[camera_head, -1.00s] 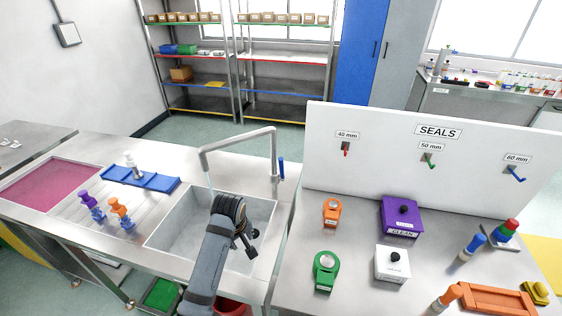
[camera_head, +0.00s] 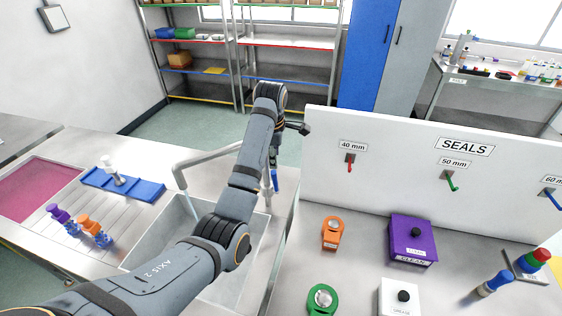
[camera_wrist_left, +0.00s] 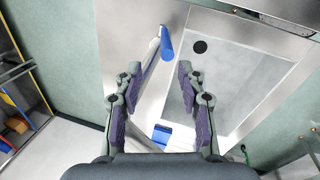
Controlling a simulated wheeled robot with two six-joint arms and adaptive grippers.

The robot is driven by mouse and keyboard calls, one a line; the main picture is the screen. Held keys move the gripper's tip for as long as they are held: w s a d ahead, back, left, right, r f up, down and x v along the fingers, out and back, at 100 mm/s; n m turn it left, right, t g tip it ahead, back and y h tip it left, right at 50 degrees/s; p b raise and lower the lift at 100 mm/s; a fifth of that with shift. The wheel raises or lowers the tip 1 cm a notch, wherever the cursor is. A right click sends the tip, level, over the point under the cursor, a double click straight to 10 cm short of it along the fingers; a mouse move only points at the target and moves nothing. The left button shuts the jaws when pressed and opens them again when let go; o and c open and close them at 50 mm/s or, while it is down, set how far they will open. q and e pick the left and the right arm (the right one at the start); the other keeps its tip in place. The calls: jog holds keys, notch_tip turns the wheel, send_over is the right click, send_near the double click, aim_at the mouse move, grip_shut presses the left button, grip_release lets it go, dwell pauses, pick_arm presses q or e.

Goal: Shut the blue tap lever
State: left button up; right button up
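The grey tap (camera_head: 205,156) stands at the back of the sink (camera_head: 190,275), its spout reaching left over the basin. The blue tap lever (camera_head: 274,180) is upright at the tap's right side. In the left wrist view the lever (camera_wrist_left: 166,43) lies ahead of the fingertips, in line with the gap between them, apart from both fingers. My left gripper (camera_wrist_left: 157,82) is open and empty, pointing toward the tap. In the head view it is mostly hidden behind my forearm, just above the lever. My right gripper is not in view.
The white SEALS board (camera_head: 400,185) stands close right of the lever. An orange item (camera_head: 332,233) and a purple box (camera_head: 413,240) sit on the right counter. Shelves (camera_head: 240,70) stand behind.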

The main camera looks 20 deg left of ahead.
aim_at(274, 171)
pick_arm(q)
jog(key=shift+w+r, duration=0.15)
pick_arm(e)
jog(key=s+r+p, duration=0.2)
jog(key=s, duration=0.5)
pick_arm(q)
jog(key=x, duration=0.3)
jog(key=s+p+x, duration=0.1)
jog(key=x, duration=0.2)
jog(key=shift+s+f, duration=0.2)
jog(key=x, duration=0.2)
jog(key=shift+w+a+f+p, duration=0.1)
jog(key=shift+w+f+p, duration=0.2)
jog(key=shift+p, duration=0.1)
jog(key=shift+s+f, duration=0.15)
jog(key=shift+f, duration=0.05)
jog(key=shift+s, duration=0.15)
jog(key=shift+c, duration=0.8)
jog(key=c, duration=0.5)
grip_shut()
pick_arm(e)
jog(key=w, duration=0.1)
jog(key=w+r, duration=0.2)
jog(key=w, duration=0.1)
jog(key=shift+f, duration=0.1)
